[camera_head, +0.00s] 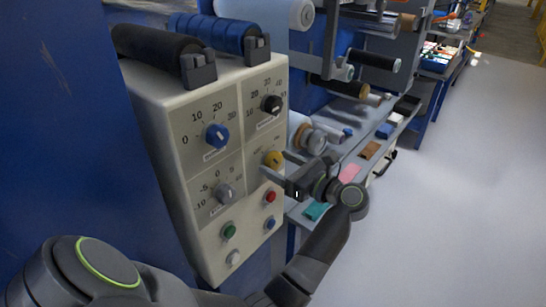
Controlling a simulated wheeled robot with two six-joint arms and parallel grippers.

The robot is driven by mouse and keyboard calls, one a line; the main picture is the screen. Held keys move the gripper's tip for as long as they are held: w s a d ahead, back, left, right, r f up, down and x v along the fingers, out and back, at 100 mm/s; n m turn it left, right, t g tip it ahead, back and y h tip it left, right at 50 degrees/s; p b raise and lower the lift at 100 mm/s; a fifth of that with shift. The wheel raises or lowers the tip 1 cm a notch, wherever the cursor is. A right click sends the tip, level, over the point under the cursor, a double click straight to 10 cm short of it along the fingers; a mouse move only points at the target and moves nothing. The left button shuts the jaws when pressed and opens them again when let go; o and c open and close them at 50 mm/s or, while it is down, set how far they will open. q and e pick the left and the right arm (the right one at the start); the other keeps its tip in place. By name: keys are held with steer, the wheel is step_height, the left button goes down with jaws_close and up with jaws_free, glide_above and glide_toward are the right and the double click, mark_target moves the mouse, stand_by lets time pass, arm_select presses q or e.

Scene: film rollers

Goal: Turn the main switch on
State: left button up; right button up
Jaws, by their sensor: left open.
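A cream control box (180,225) stands at centre left with its panel facing right. The panel has a blue knob (216,136), a black knob (271,104), a grey knob (225,193) and a yellow knob (273,158). Below are a green button (229,230), a red button (270,196), a white button (233,258) and a blue button (270,223). The labels are too small to read, so I cannot tell which is the main switch. My left gripper (276,167) is open and empty, its fingertips close to the yellow knob; contact is unclear. My right gripper is out of view.
Blue and black rollers (215,32) lie on top of the box. Behind it, a machine carries several film rolls (375,59) and a grey shelf with coloured pieces, including a pink one (349,173). A blue wall (60,120) closes the left. The floor (460,190) at right is clear.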

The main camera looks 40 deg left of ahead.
arm_select(q)
steer(key=shift+a, duration=0.1)
steer(key=shift+c, duration=0.5)
steer(key=c, duration=0.9)
